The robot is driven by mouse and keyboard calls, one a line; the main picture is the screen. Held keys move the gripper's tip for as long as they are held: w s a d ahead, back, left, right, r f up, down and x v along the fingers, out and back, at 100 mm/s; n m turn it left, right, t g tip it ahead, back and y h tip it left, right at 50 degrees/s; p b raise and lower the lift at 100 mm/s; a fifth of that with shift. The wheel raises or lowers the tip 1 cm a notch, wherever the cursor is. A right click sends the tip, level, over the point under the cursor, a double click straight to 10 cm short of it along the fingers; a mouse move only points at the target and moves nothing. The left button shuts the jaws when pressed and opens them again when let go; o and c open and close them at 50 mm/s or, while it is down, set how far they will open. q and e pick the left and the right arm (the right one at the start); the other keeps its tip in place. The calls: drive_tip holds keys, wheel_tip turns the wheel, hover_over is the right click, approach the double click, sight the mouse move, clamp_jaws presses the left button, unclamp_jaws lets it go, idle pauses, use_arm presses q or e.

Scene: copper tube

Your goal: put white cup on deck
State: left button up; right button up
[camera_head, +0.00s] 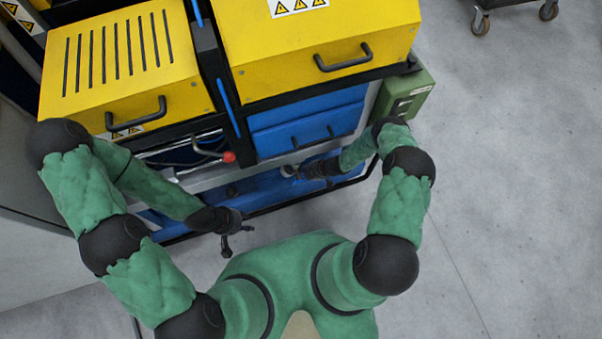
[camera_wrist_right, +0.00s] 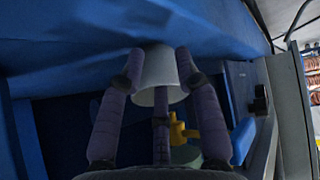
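A white cup (camera_wrist_right: 158,78) is between the fingers of my right gripper (camera_wrist_right: 160,75) in the right wrist view. The fingertips meet its sides, so the gripper looks shut on it. In the head view my right gripper (camera_head: 297,171) is over the blue lower deck (camera_head: 262,188) at the machine's front, with a small pale part of the cup (camera_head: 288,171) showing. Whether the cup touches the blue surface cannot be told. My left gripper (camera_head: 236,240) hangs in front of the deck's edge, fingers spread and empty.
Yellow covers (camera_head: 325,40) with black handles stand above a blue drawer front (camera_head: 308,128). A red knob (camera_head: 229,157) is left of my right gripper. In the wrist view a yellow fitting (camera_wrist_right: 183,131) is beyond the fingers.

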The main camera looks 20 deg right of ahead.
drive_tip(key=o, duration=0.3)
drive_tip(key=shift+r, duration=0.2)
drive_tip(key=p+v, duration=0.4)
drive_tip(key=v, duration=0.8)
drive_tip(key=shift+r, duration=0.1)
